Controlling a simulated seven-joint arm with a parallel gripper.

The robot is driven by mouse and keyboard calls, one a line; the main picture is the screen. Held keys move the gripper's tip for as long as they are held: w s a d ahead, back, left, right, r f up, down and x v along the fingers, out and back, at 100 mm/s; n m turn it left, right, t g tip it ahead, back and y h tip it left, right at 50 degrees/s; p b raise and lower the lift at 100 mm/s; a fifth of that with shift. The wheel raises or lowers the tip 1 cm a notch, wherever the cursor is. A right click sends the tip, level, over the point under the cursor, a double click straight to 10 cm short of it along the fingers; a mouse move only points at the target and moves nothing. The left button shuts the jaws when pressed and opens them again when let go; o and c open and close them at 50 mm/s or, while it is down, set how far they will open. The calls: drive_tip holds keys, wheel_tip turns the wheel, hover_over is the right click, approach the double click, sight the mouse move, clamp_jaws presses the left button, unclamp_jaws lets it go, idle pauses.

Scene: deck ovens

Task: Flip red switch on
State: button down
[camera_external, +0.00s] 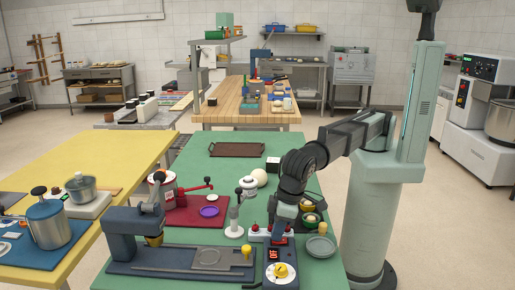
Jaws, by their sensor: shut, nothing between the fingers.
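My gripper (280,238) points down over the front right part of the green table (185,238). Its fingers are small and partly dark in this view, and they are shut with nothing between them. A white strip (257,234) with small red parts on top lies right by the fingertips, and the gripper hides part of it. Just in front stands a dark box with a yellow knob (281,271) and a small red-lit panel (273,254). Which red part is the switch, its position, and whether the fingers touch it cannot be told.
A grey-blue press (120,236) with a long base stands at the left front.

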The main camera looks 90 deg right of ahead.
sight(283, 239)
drive_tip(key=shift+w+d+f, duration=0.15)
drive_tip(key=shift+w+f, duration=0.3)
drive_tip(key=shift+f, duration=0.05)
drive_tip(key=shift+s, duration=0.2)
drive_tip(key=shift+s+f, duration=0.1)
drive_tip(key=shift+s, duration=1.1)
drive_tip(key=r, duration=0.5)
drive_tip(key=shift+w+r, duration=0.2)
drive_tip(key=shift+w, duration=0.05)
drive_tip(key=v, duration=0.9)
drive_tip(key=shift+r, duration=0.3)
drive_tip(key=shift+s+f, duration=0.1)
drive_tip(key=shift+s, duration=0.05)
